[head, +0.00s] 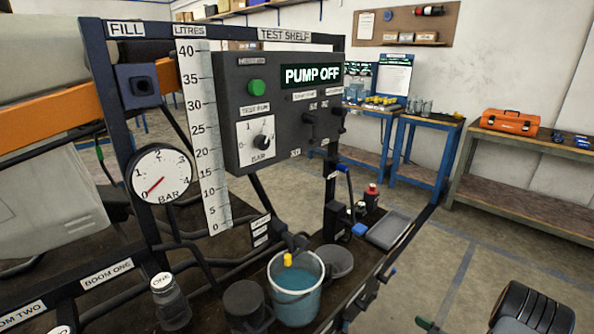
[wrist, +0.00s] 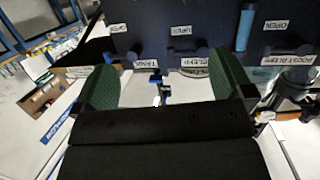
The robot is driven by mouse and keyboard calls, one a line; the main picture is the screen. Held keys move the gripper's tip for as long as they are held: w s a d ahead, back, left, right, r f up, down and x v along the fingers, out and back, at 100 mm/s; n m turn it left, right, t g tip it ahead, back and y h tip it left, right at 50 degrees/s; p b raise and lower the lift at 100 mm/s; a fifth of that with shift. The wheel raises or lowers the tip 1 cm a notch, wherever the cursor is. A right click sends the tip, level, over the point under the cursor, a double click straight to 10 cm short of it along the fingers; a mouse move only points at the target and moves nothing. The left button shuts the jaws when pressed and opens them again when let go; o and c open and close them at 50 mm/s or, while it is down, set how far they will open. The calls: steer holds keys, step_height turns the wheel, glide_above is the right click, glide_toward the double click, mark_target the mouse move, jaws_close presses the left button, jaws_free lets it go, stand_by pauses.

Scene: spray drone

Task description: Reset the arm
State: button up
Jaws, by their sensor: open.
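My gripper (wrist: 162,88) shows in the wrist view with its two green-padded fingers wide apart. Nothing is held between them. Beyond the fingers is a dark panel (wrist: 215,22) with several black valve handles and labels, some reading OPEN. A small blue fitting (wrist: 156,78) shows in the gap between the fingers, farther off. There the test shelf carries a grey control box (head: 285,140) whose display (head: 311,75) reads PUMP OFF.
A bucket of blue liquid (head: 295,306), a jar (head: 169,303) and a grey tray (head: 390,230) stand on the shelf. A dial gauge (head: 161,174) is at left. Benches (head: 530,193) line the back, one with an orange toolbox (head: 510,121).

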steer(key=s+d+f+m+g+h+p, duration=0.2)
steer(key=d+m+g+h, duration=0.25)
steer(key=d+h, duration=0.35)
steer(key=s+a+r+m+g+h+p, duration=0.25)
steer(key=r+m+g+h+p, duration=0.2)
steer(key=r, duration=0.85)
steer(key=s+a+r+y+p, duration=0.1)
steer(key=s+a+r+p, duration=0.2)
steer(key=a+r, duration=0.5)
steer(key=s+a+r+n+y+p, duration=0.1)
steer(key=s+a+r+p, duration=0.1)
steer(key=a+r+p, duration=0.3)
steer(key=s+a+r+y+p, duration=0.1)
steer(key=s+a+r+p, duration=0.2)
steer(key=a+r, duration=1)
step_height(320, 180, up, 11)
steer(key=shift+s+a+f+n+y+p, duration=0.25)
steer(key=shift+s+n+y+p, duration=0.1)
steer(key=shift+p, duration=0.5)
